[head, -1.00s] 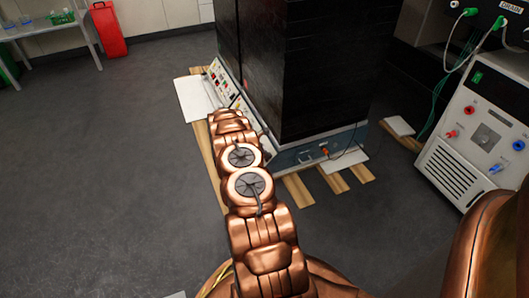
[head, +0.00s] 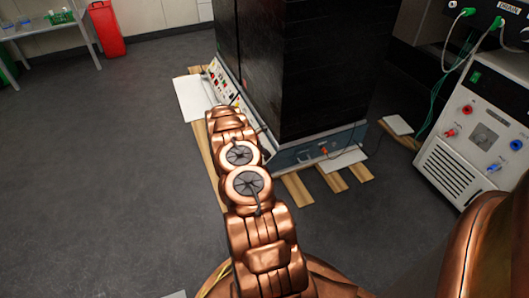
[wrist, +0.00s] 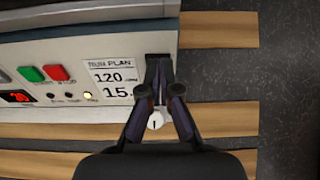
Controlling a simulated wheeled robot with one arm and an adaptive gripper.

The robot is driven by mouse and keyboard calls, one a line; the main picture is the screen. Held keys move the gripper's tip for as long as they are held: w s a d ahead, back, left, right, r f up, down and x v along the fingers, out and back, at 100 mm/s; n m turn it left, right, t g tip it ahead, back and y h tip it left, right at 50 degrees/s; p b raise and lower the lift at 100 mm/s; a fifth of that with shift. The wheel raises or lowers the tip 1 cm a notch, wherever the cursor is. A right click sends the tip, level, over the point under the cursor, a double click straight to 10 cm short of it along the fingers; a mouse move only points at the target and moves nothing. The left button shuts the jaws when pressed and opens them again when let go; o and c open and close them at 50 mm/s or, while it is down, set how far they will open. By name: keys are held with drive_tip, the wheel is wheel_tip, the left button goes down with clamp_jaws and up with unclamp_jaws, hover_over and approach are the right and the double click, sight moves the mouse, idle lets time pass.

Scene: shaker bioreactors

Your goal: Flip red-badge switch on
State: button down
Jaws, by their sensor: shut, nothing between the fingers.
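In the wrist view, my gripper (wrist: 158,62) is shut and empty, with its fingertips over the right end of a pale control panel (wrist: 115,40). The panel carries a green button (wrist: 30,74), a red button (wrist: 58,72), a "RUN PLAN" label (wrist: 110,80) and several small knobs or lamps. A black switch with an orange-red mark (wrist: 18,97) sits at the left edge, partly cut off. I cannot tell whether it is the red-badge switch. A white round part (wrist: 155,120) shows between the fingers. In the head view my arm hides the gripper.
Tall black cabinets (head: 305,75) stand on a blue-grey base (head: 315,145) with wooden slats (head: 298,188) underneath. A white power unit (head: 480,140) with cables stands at the right. The floor (head: 110,170) at the left is clear.

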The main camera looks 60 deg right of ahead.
drive_tip(key=shift+r, duration=0.1)
drive_tip(key=shift+w+a+r+p, duration=0.3)
drive_tip(key=shift+a+r+p, duration=0.05)
drive_tip(key=shift+r, duration=0.1)
drive_tip(key=s+d+r+p+v, duration=0.1)
drive_tip(key=p+v, duration=0.3)
drive_tip(key=v, duration=0.8)
drive_tip(key=shift+r, duration=0.35)
